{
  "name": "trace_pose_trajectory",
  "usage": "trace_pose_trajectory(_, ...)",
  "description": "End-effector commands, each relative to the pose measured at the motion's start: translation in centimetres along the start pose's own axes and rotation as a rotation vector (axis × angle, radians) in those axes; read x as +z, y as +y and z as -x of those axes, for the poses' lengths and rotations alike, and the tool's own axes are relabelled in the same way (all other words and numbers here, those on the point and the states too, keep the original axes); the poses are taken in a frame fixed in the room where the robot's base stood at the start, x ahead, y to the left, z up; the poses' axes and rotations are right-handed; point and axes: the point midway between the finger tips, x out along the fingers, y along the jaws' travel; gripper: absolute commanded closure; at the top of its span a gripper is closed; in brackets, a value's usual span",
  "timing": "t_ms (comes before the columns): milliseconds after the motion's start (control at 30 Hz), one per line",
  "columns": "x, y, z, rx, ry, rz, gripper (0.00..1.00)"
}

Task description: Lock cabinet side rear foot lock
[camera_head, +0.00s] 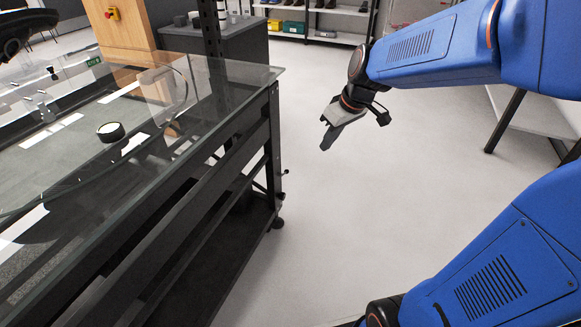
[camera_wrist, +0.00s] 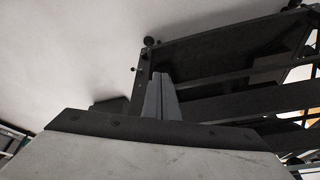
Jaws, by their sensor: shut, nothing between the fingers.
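The turntable cart (camera_head: 150,215) is a black frame with a glass top on the left in the head view. A dark caster foot (camera_head: 277,222) shows at its near lower corner, by the floor. Small dark knobs (camera_head: 284,172) stick out on the leg above it. I cannot tell which part is the foot lock. My gripper (camera_head: 325,146) hangs in the air right of the cart, apart from it, shut and empty, pointing down and left. In the wrist view its fingers (camera_wrist: 162,98) are together, overlapping the view of the black frame (camera_wrist: 225,45). A small round dark part (camera_wrist: 148,42) shows at the frame's corner.
Open pale floor (camera_head: 340,240) lies right of the cart. A grey cabinet (camera_head: 225,50) and a wooden column (camera_head: 125,35) stand behind it. A shelf (camera_head: 315,25) is at the back. A table with dark legs (camera_head: 508,120) stands at the right.

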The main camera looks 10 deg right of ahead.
Motion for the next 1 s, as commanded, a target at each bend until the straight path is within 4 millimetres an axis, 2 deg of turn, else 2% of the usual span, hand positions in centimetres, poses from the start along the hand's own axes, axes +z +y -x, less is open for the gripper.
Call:
trace_pose_trajectory(200, -3.5, 2.3, -3.5, -0.036, 0.003, 0.071, 1.0)
trace_pose_trajectory(500, -7.5, 5.5, -8.9, -0.075, 0.014, 0.168, 1.0)
trace_pose_trajectory(767, -10.3, 8.4, -14.3, -0.103, 0.027, 0.246, 1.0)
trace_pose_trajectory(1000, -12.3, 11.0, -19.9, -0.123, 0.039, 0.317, 1.0)
